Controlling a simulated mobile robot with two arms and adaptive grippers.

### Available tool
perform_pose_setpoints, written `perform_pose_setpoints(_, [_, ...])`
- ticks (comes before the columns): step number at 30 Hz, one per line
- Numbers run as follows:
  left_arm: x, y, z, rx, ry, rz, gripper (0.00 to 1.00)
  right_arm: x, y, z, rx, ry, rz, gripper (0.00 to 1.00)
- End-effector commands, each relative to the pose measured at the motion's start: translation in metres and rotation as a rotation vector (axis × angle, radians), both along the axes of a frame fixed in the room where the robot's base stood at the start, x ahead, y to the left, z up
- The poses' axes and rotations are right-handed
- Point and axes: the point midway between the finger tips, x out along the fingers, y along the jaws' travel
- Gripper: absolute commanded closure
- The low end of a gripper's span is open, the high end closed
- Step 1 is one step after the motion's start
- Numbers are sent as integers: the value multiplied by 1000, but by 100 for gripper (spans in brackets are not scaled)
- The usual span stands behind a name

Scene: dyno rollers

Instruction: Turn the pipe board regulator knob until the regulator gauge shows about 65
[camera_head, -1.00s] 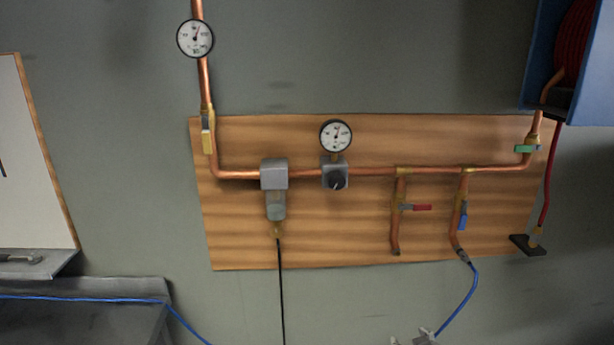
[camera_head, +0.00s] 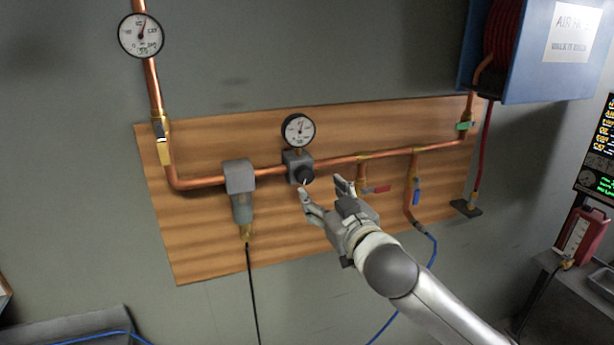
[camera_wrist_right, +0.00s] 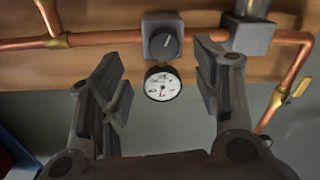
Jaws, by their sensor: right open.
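The black regulator knob (camera_head: 305,176) sits on a grey regulator block (camera_head: 298,158) on the copper pipe. The white regulator gauge (camera_head: 299,130) is just above it; its numbers are too small to read. My right gripper (camera_head: 322,188) is open and empty, just below and right of the knob, fingers toward the board. In the right wrist view, the picture is turned over: the knob (camera_wrist_right: 163,44) lies between the two open fingers (camera_wrist_right: 160,62), ahead of them, with the gauge (camera_wrist_right: 162,84) below it. No contact shows. My left gripper is out of view.
The wooden pipe board (camera_head: 200,245) carries a grey filter (camera_head: 240,190) left of the regulator. A red-handled valve (camera_head: 378,189) is close right of my gripper, a blue-handled one (camera_head: 416,192) beyond it. A second gauge (camera_head: 140,35) is at upper left.

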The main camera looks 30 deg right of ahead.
Motion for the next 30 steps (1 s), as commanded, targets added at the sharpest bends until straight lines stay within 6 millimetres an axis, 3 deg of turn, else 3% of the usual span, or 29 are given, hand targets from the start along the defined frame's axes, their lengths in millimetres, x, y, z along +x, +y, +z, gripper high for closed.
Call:
perform_pose_setpoints(4, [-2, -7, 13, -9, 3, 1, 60, 26, -5, 4, 1, 1, -1, 42])
perform_pose_setpoints(13, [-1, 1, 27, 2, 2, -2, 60, 64, -13, 3, 3, -2, -1, 42])
perform_pose_setpoints(27, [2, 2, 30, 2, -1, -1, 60, 76, -15, 0, 1, 0, 1, 42])
perform_pose_setpoints(30, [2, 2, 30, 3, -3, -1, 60, 75, -15, 0, 1, 0, 1, 52])
